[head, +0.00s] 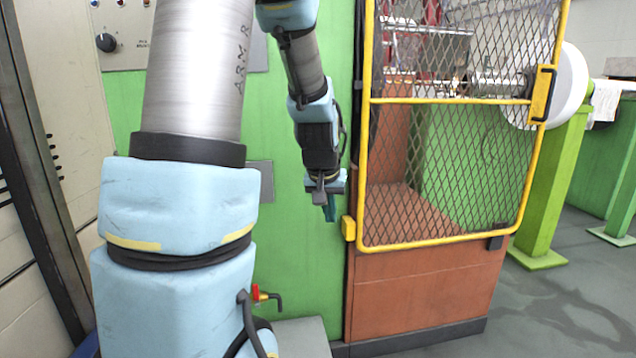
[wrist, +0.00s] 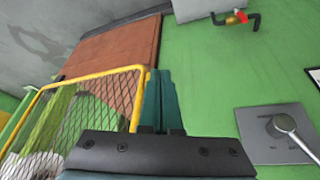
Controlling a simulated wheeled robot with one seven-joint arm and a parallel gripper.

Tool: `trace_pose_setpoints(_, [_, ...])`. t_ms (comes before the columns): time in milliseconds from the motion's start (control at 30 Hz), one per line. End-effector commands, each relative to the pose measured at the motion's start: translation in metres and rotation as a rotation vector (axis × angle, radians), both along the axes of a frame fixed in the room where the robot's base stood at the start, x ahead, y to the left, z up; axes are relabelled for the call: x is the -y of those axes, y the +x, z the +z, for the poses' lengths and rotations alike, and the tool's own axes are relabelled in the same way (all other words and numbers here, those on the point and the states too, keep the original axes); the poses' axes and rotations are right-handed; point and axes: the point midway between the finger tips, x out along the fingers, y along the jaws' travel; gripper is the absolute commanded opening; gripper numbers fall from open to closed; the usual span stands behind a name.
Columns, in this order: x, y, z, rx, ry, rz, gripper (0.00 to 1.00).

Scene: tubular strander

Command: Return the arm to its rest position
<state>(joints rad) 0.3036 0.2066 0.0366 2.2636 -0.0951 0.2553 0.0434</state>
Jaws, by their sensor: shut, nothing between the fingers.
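My gripper (head: 329,210) hangs at the end of my arm, fingers pointing down, in front of the green machine panel (head: 300,270). It is just left of the yellow-framed mesh gate (head: 445,247). In the wrist view the teal fingers (wrist: 161,100) are together with nothing between them. No gap to the gate frame can be judged surely from these views. My upper arm fills the left of the head view and hides part of the panel.
A red-handled valve (head: 257,293) shows low on the panel, also in the wrist view (wrist: 237,17). A grey plate with a lever (wrist: 280,130) is at right there. An orange-brown housing (head: 415,295) stands below the gate. Open floor (head: 560,310) lies at right.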

Motion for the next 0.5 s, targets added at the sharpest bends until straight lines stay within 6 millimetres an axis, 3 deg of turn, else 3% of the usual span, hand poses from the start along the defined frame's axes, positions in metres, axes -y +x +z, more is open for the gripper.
trace_pose_setpoints(33, [-0.02,-0.022,-0.004,-0.041,0.012,0.025,0.0])
trace_pose_setpoints(100, [-0.041,-0.051,-0.01,-0.096,0.028,0.051,0.0])
trace_pose_setpoints(367, [-0.094,-0.145,-0.027,-0.262,0.074,0.128,0.0])
trace_pose_setpoints(400, [-0.098,-0.153,-0.022,-0.276,0.078,0.134,0.0])
trace_pose_setpoints(500, [-0.095,-0.149,0.004,-0.271,0.077,0.128,0.0])
